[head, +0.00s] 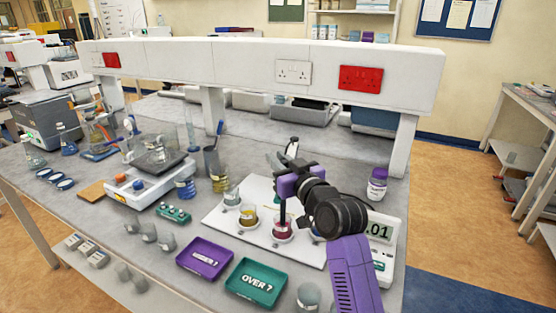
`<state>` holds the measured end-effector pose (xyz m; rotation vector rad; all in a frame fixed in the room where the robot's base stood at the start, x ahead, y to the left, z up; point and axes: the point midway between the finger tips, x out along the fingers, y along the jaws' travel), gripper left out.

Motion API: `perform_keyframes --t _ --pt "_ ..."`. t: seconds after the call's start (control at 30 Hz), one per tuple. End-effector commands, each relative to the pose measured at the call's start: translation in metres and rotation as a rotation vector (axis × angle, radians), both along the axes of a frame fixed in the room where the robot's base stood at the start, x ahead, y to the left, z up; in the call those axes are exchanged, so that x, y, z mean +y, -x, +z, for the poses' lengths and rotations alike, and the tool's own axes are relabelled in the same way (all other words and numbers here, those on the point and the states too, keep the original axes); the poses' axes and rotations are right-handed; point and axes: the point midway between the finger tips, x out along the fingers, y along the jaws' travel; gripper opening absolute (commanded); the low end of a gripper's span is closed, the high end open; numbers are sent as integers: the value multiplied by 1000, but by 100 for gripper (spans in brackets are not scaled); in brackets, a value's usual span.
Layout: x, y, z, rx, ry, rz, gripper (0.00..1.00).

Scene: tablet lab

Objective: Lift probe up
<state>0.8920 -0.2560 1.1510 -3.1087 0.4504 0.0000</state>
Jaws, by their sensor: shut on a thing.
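My gripper (287,185) hangs above the middle of the bench, shut on the probe (283,211). The probe is a thin upright dark purple stick below the jaws. Its lower end is at a small beaker of dark red liquid (282,232) and appears to be inside it; the tip is hidden. A white meter (384,262) stands to the right, partly behind my arm, with digits ending in .01 showing.
A beaker of yellow-brown liquid (248,216) and a clear one (231,196) stand left of the red one on a white mat (222,221). A purple tray (204,259) and a green "OVER 7" tray (255,284) lie in front. A white overhead shelf (240,62) spans behind.

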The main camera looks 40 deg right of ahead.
Motion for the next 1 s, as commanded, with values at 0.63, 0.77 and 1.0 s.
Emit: perform_keyframes --t 0.63,0.77,1.0 --pt "1 0 27 -3 1 1 0" --pt "1 0 52 -2 2 1 0" --pt "0 0 81 -1 1 0 0"
